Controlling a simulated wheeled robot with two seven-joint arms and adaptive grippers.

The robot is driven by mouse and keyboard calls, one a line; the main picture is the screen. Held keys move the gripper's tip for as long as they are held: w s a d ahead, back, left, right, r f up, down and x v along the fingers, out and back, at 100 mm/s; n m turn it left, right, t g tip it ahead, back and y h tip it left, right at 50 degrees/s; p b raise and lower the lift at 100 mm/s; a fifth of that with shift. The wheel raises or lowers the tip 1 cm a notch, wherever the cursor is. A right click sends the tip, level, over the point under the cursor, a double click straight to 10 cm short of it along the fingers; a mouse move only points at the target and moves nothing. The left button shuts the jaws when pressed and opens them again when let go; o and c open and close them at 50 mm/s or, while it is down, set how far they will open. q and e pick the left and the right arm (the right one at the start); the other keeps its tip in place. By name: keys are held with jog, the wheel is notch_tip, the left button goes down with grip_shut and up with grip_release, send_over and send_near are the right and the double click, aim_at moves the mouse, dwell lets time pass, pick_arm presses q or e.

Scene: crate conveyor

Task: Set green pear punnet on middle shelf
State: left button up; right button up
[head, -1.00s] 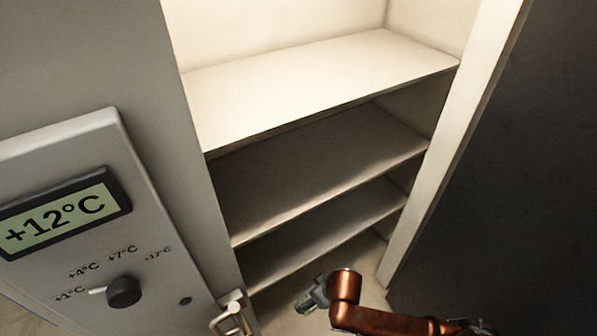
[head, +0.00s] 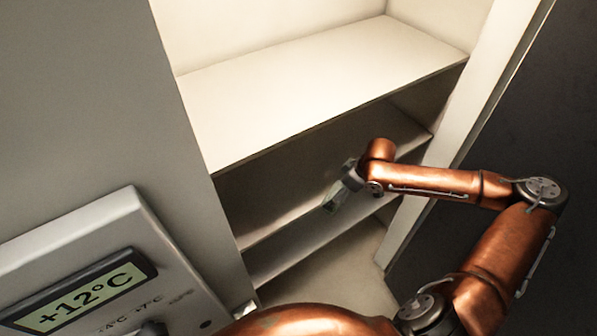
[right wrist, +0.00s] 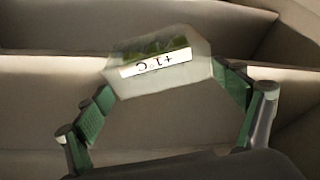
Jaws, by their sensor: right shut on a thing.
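My right gripper (head: 341,192) is in front of the cabinet opening, by the front of the middle shelf (head: 290,195). In the right wrist view its green-padded fingers are shut on both sides of a pale, clear-sided punnet (right wrist: 190,78). Green contents show through its top, and a white label reading "+1°C" appears upside down. In the head view the punnet is mostly hidden and hard to tell from the fingers. The visible part of the middle shelf is bare. My left gripper is out of view.
The bright top shelf (head: 310,95) lies above and is empty. A lower shelf (head: 285,255) lies below. The right side wall (head: 455,115) and a dark panel (head: 520,140) stand close to my right arm. A control box showing +12°C (head: 82,292) is at lower left.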

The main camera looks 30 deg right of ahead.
jog(key=w+a, duration=0.2)
jog(key=w, duration=0.1)
jog(key=w+a, duration=0.2)
jog(key=w, duration=0.2)
jog(key=w+a, duration=0.2)
jog(key=w, duration=0.2)
jog(key=shift+a, duration=0.3)
jog(key=w+a, duration=0.2)
jog(key=w, duration=0.1)
jog(key=shift+w, duration=0.2)
jog(key=shift+s+f, duration=0.1)
jog(key=shift+f, duration=0.65)
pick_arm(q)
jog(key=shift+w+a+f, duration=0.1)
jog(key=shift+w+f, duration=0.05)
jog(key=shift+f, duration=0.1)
pick_arm(e)
jog(key=shift+s+d, duration=0.1)
jog(key=shift+f, duration=0.1)
jog(key=o, duration=1)
